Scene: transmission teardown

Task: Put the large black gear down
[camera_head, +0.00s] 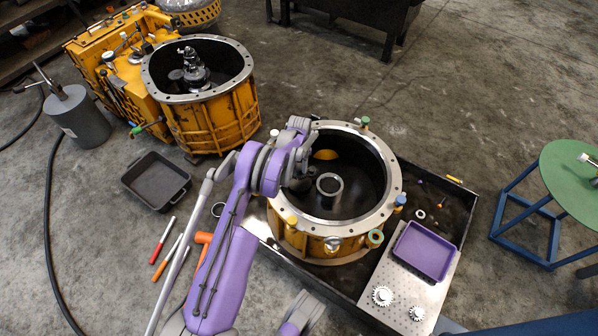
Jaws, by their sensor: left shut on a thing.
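My left arm reaches up from the bottom to the round yellow housing (392,205) with a pale metal rim. My left gripper (300,183) is over the left part of its dark opening, shut on a dark thing that I take for the large black gear. The gear's outline is hard to tell against the dark interior. Inside the housing stand a grey ring-shaped hub (330,184) and a yellow-orange part (326,154). My right gripper is not in view; a purple link of mine shows at the bottom.
The housing stands in a black tray (468,205). A perforated plate (405,290) beside it bears a purple tray (424,250) and small white gears (383,296). A yellow machine (215,118), an empty black bin (156,181) and a green stool (572,180) stand around.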

